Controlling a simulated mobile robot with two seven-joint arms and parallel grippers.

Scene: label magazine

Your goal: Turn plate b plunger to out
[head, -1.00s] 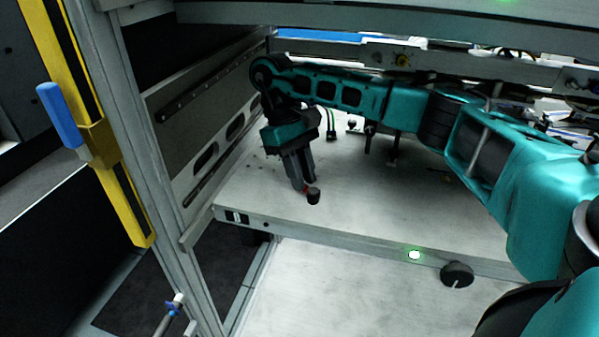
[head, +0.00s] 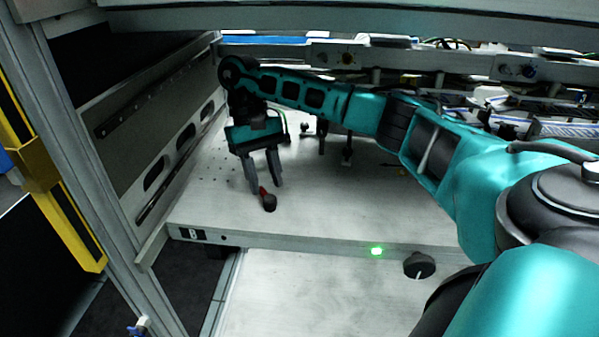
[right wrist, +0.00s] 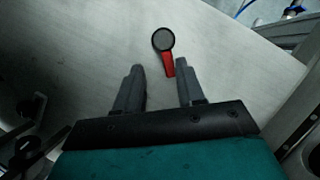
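A plunger with a round black knob (head: 269,203) and a red stem stands on the grey plate (head: 330,210), close to a front-edge label that reads B (head: 192,234). My right gripper (head: 265,187) points down just behind the knob, its two fingers spread. In the right wrist view the black knob (right wrist: 163,39) lies just beyond the open fingertips. The red stem (right wrist: 169,66) reaches back between them, closer to the right finger. Nothing is gripped. Whether the fingers touch the stem is not clear. My left gripper is not in view.
A slotted metal side wall (head: 155,175) stands left of my gripper. A crossbeam (head: 350,15) runs overhead. The plate's middle is largely clear.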

